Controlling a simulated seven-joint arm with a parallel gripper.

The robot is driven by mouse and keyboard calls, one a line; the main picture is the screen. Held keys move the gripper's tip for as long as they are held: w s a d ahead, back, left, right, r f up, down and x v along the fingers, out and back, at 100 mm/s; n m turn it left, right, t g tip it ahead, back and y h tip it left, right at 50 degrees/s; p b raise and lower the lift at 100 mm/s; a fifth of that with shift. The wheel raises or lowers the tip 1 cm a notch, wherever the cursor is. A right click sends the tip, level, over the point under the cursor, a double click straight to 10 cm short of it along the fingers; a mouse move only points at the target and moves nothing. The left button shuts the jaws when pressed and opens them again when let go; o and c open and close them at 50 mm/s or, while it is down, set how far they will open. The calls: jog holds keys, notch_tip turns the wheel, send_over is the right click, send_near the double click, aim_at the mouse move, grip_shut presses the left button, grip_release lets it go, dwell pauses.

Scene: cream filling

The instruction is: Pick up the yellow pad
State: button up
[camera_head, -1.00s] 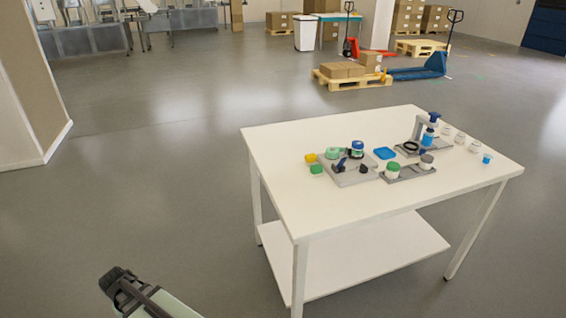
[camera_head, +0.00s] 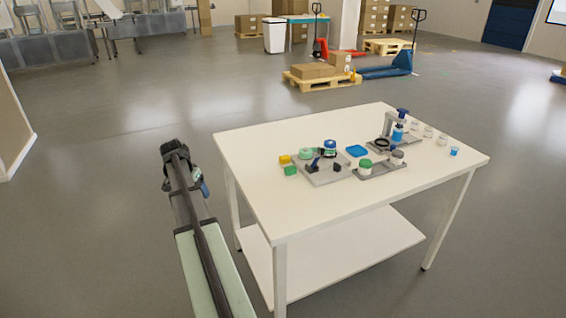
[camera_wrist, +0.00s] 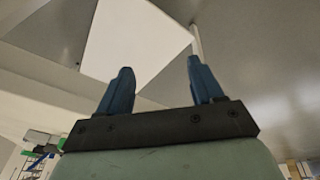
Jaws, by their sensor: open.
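The yellow pad (camera_head: 285,159) is a small yellow block near the left side of the white table's (camera_head: 262,205) top, just behind a green block (camera_head: 290,171). In the head view my gripper (camera_head: 205,190) is left of the table, beyond its left edge and well apart from the pad. In the wrist view my gripper (camera_wrist: 158,85) has two blue fingers spread apart with nothing between them. The yellow pad cannot be made out in the wrist view.
A grey tray (camera_head: 325,178) with blue and green items stands right of the pad. A blue dish (camera_head: 357,151), a second tray (camera_head: 378,172), a dispenser stand (camera_head: 401,122) and several small jars (camera_head: 428,131) stand farther right. The table's front left is clear.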

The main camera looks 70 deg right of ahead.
aim_at(284, 157)
jog(key=s+d+r+m, duration=0.1)
jog(key=s+d+r, duration=0.2)
jog(key=d, duration=0.2)
jog(key=s+d+r+m, duration=0.2)
jog(key=s+d+r, duration=0.1)
jog(key=s+d, duration=0.1)
jog(key=s+d+r+m+g, duration=0.1)
jog(key=s+d+r+m, duration=0.1)
jog(key=d, duration=0.4)
jog(key=shift+s+r, duration=0.85)
jog(key=shift+s, duration=0.25)
jog(key=s+d+r+m+g, duration=0.1)
jog(key=s+d+r+m, duration=0.3)
jog(key=s+d+r, duration=0.5)
jog(key=x, duration=0.3)
jog(key=a+x, duration=0.1)
jog(key=x, duration=0.6)
jog(key=shift+s+a+f, duration=0.2)
jog(key=shift+s+f, duration=0.2)
jog(key=shift+d+x, duration=0.15)
jog(key=shift+x, duration=1.15)
jog(key=shift+d+x, duration=0.15)
jog(key=shift+x, duration=1.15)
jog(key=shift+w, duration=0.15)
jog(key=shift+c, duration=0.3)
jog(key=shift+r, duration=0.1)
jog(key=c, duration=1)
